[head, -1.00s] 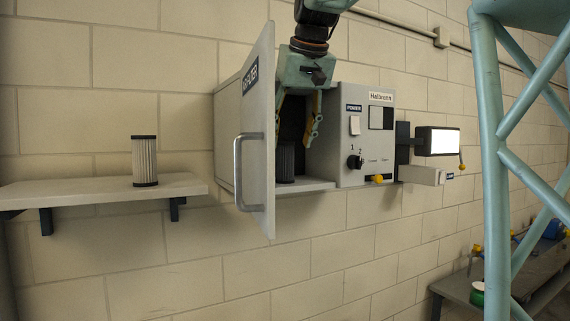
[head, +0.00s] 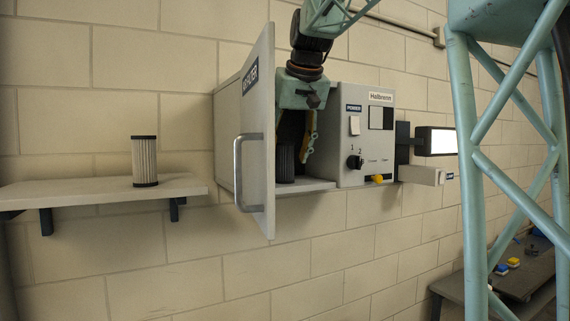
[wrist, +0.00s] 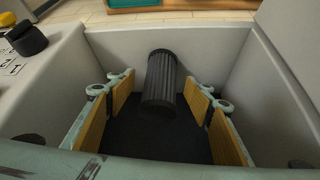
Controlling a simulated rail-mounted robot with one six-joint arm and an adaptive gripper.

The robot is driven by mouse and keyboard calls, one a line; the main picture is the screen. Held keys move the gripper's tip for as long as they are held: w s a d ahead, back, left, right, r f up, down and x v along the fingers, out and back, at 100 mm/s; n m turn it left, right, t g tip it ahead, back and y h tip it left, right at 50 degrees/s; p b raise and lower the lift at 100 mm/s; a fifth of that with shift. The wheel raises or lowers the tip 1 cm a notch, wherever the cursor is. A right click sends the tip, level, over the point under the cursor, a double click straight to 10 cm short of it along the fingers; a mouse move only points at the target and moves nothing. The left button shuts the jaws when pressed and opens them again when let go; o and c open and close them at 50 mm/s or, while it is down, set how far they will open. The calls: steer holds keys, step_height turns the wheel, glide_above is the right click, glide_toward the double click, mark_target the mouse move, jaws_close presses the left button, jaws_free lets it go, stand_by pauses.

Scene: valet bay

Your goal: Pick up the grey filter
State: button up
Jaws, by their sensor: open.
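The grey filter (head: 285,163), a dark ribbed cylinder, stands upright inside the open cabinet (head: 322,185). It also shows in the wrist view (wrist: 160,82), beyond and between my fingertips. My gripper (head: 294,140) is at the cabinet opening, open, with its yellow-padded fingers pointing down and in. In the wrist view my gripper (wrist: 163,105) has one finger on each side of the filter's line, with clear gaps and no contact. The left finger is partly hidden by the door in the head view.
The cabinet door (head: 258,140) with its handle stands open at the left of the opening. A paler filter with dark ends (head: 144,161) stands on the wall shelf (head: 100,190). A control panel (head: 366,140) flanks the opening on the right. The cabinet walls leave limited side room.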

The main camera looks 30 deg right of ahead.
mark_target(285, 165)
steer(key=shift+x, duration=2.45)
steer(key=c, duration=1)
steer(key=shift+r, duration=0.2)
